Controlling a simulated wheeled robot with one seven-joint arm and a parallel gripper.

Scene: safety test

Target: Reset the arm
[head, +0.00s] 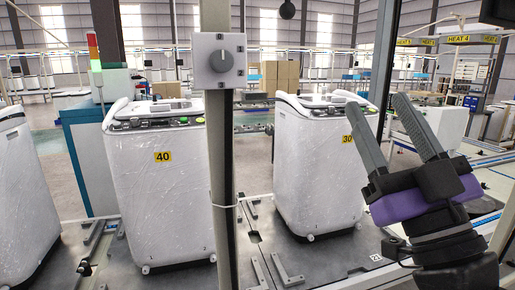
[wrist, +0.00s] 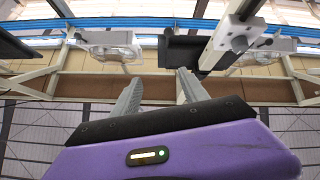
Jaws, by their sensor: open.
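My gripper (head: 390,120) is raised at the right of the head view, with its two grey fingers pointing up and to the left. The fingers stand apart with nothing between them. In the wrist view the gripper (wrist: 158,82) also shows, its fingers above the purple body and empty. A grey box with a round dark knob (head: 219,61) is fixed on a metal post (head: 222,160) to the left of my gripper, clear of it.
A white wrapped machine marked 40 (head: 160,190) stands left of the post. Another marked 30 (head: 315,170) stands between the post and my gripper. A signal tower light (head: 94,55) is at the left. Brown boxes (head: 282,75) are behind.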

